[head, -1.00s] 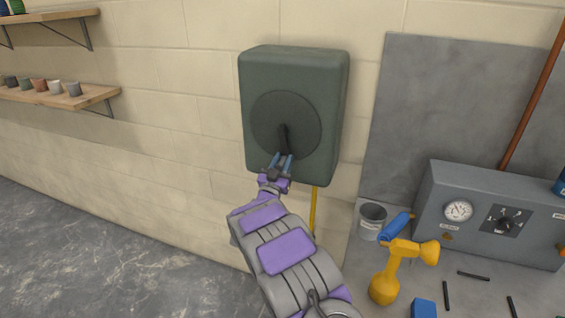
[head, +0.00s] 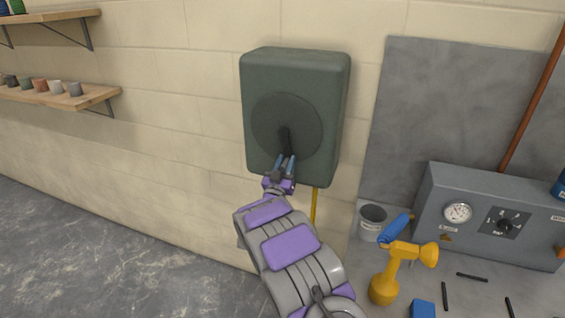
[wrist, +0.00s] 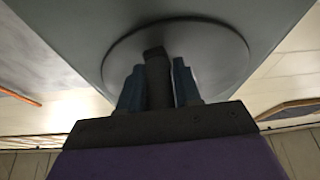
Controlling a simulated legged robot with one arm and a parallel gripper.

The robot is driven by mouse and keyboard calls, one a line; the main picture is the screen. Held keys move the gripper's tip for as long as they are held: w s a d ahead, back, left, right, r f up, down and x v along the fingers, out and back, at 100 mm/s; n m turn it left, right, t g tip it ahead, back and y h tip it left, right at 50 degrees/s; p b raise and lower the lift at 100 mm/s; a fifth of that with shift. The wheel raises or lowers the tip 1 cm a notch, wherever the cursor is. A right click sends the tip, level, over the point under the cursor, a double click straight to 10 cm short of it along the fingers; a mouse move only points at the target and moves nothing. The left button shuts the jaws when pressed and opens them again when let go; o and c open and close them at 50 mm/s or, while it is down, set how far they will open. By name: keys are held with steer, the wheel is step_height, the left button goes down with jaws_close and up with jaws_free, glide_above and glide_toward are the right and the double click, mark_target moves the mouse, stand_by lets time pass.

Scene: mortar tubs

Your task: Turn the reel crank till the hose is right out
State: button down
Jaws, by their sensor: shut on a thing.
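The hose reel is a dark green box (head: 292,75) fixed to the block wall, with a round dark disc (head: 265,125) on its front. The black crank (head: 285,138) runs down from the disc's middle. My gripper (head: 285,166) is at the crank's lower end, and its blue fingers are shut on it. In the wrist view the crank (wrist: 158,82) stands between the two fingers, with the disc (wrist: 218,50) behind. A yellow hose (head: 314,205) hangs below the box; its lower end is hidden behind my arm.
To the right are a grey panel box (head: 480,215) with a gauge and dial, a small bucket (head: 372,218), a yellow spray bottle (head: 385,288) and a blue roller (head: 396,228). Shelves (head: 60,97) with small pots are at left. The floor at left is clear.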

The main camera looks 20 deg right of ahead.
steer(key=s+d+r+n+y+p, duration=0.1)
steer(key=n+p, duration=0.1)
steer(key=n, duration=0.1)
steer(key=s+d+r+n+t+y+p, duration=0.1)
steer(key=d+n+y+p, duration=0.1)
steer(key=n, duration=0.1)
steer(key=s+d+r+n+y+p, duration=0.1)
steer(key=r+n+p, duration=0.1)
steer(key=n, duration=0.1)
steer(key=shift+d+n+y, duration=0.15)
steer(key=shift+n+y, duration=0.15)
steer(key=shift+r, duration=0.1)
steer(key=c, duration=1.2)
jaws_free()
steer(key=o, duration=0.3)
steer(key=shift+t, duration=0.3)
steer(key=shift+f, duration=0.2)
steer(key=shift+f, duration=0.15)
